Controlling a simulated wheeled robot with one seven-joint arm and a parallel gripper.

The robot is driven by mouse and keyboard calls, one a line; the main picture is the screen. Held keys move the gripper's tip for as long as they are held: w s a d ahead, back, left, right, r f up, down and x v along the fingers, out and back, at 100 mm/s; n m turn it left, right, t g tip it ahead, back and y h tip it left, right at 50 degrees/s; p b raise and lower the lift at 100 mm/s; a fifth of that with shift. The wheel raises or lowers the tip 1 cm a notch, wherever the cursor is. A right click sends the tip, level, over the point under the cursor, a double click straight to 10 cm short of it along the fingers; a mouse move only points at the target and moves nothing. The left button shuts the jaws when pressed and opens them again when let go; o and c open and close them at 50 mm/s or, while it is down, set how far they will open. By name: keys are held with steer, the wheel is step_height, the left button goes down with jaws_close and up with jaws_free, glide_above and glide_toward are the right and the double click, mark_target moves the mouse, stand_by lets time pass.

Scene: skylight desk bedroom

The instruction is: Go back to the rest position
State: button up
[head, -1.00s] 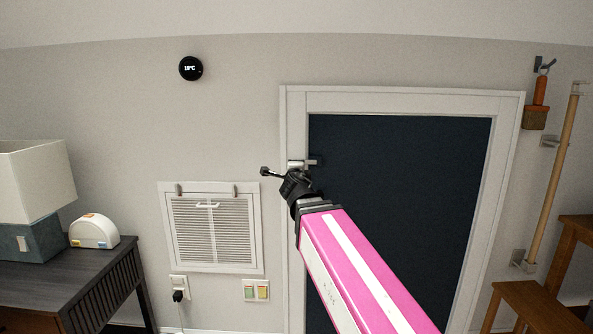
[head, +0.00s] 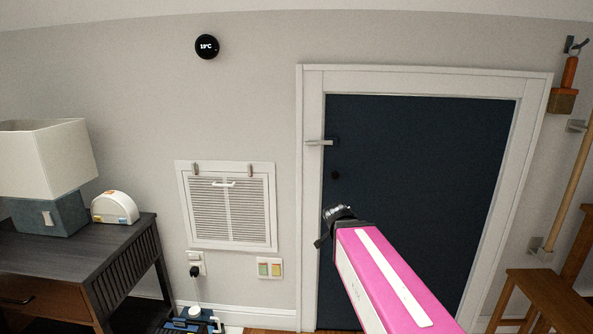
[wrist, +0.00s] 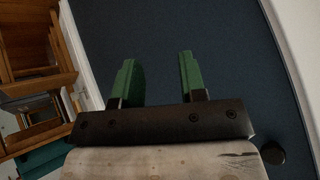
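My gripper shows in the wrist view (wrist: 157,82) with its two green fingers spread apart and nothing between them. In the head view my pink arm reaches up from the lower right, and its black end lies in front of the dark blue door; the fingers are mostly hidden there. The door (head: 430,160) is in a white frame and looks closed.
A dark desk (head: 70,262) with a lamp (head: 45,160) stands at the left. A white vent (head: 228,207) and light switches (head: 270,268) are on the wall. A wooden stool (head: 545,295) stands at the right. A blue object (head: 190,322) sits low by the wall.

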steer(key=s+d+f+n+g+y, duration=0.1)
steer(key=s+f+n+g+y, duration=0.2)
steer(key=s+f+n+g, duration=0.4)
steer(key=s+f+n, duration=0.2)
steer(key=s+f, duration=0.3)
steer(key=f, duration=0.4)
steer(key=shift+s+d+f+n, duration=0.15)
steer(key=shift+s+d+n, duration=0.15)
steer(key=shift+s+d, duration=0.05)
